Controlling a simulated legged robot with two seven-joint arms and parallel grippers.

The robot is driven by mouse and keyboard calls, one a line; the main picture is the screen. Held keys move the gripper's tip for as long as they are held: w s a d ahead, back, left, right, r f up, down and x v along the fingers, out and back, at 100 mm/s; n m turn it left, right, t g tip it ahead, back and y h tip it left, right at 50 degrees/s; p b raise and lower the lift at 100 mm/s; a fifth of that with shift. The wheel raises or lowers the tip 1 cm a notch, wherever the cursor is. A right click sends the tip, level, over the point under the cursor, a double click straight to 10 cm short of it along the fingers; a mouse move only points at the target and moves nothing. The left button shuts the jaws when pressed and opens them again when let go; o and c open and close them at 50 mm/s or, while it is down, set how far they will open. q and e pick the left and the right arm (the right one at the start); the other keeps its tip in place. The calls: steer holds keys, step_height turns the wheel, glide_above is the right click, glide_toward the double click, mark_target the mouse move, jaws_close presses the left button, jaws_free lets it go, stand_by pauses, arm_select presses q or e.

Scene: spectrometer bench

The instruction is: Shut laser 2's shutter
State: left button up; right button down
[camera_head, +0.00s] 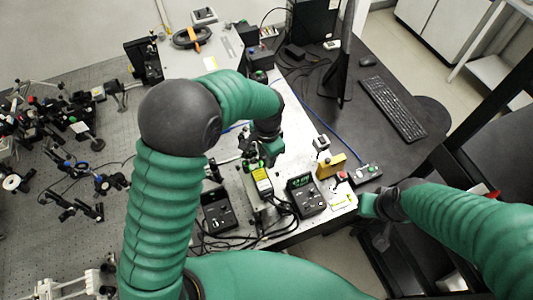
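A slim grey laser-like box with a yellow label (261,182) stands on the bench near the middle. I cannot read a number on it, so I cannot tell whether it is laser 2, and no shutter can be made out. My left gripper (271,152) points down just beyond the far end of this box. It is small and partly hidden by its own wrist, and its finger gap cannot be made out. My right gripper (372,208) is off the right edge of the bench, apart from the box. Its finger opening is unclear.
A black controller with a green display (305,194) and another black controller (217,211) flank the box, with loose cables in front. A yellow block (331,165) stands to the right. Optics mounts crowd the left. A dark desk holds a monitor (347,60) and keyboard (393,108).

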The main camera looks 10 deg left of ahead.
arm_select(q)
steer(key=shift+s+f, duration=0.1)
steer(key=shift+s, duration=0.2)
steer(key=shift+s+a, duration=0.2)
steer(key=shift+s, duration=0.1)
steer(key=shift+a, duration=0.45)
steer(key=shift+w+a+f, duration=0.2)
steer(key=shift+w, duration=0.1)
steer(key=c, duration=0.5)
steer(key=shift+d, duration=0.1)
steer(key=shift+c, duration=1.1)
steer(key=shift+d+r, duration=0.15)
steer(key=shift+d, duration=0.35)
jaws_close()
steer(key=shift+a, duration=0.3)
steer(key=shift+s+a+t+h+b, duration=0.1)
steer(key=shift+a+t+h+b, duration=0.2)
steer(key=shift+h+b, duration=0.25)
steer(key=shift+s+h, duration=0.1)
steer(key=shift+h, duration=0.15)
steer(key=shift+r, duration=0.1)
arm_select(e)
steer(key=shift+s+a+f, duration=0.4)
steer(key=shift+s, duration=0.1)
